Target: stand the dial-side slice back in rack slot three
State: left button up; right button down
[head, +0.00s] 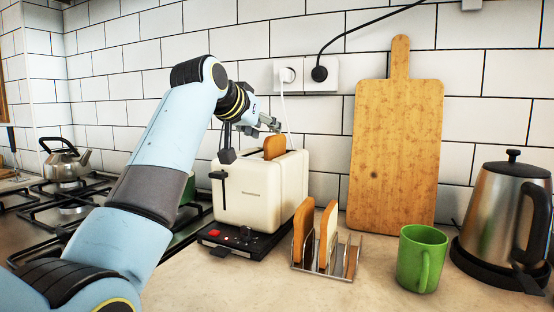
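A cream toaster (240,190) stands on a black base with a dial (247,232) at its front. One brown bread slice (274,147) sticks up out of its top. My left gripper (270,124) is above the toaster, close over this slice; whether it touches the slice and how wide its fingers are I cannot tell. A wire rack (320,270) stands right of the toaster, holding two upright slices, a left one (303,232) and a right one (328,234). The rack's right end is empty. My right gripper is not in view.
A green mug (421,258) stands right of the rack, with a steel kettle (500,210) beyond it. A wooden board (396,150) leans on the tiled wall. A white cord (284,105) hangs behind the toaster. A gas hob (70,210) is at left.

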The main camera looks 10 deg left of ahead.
aim_at(276, 135)
pick_arm(q)
jog(key=x, duration=0.3)
jog(key=b+x, duration=0.1)
jog(key=x, duration=0.3)
jog(key=shift+s+f, duration=0.15)
jog(key=shift+f, duration=0.05)
grip_shut()
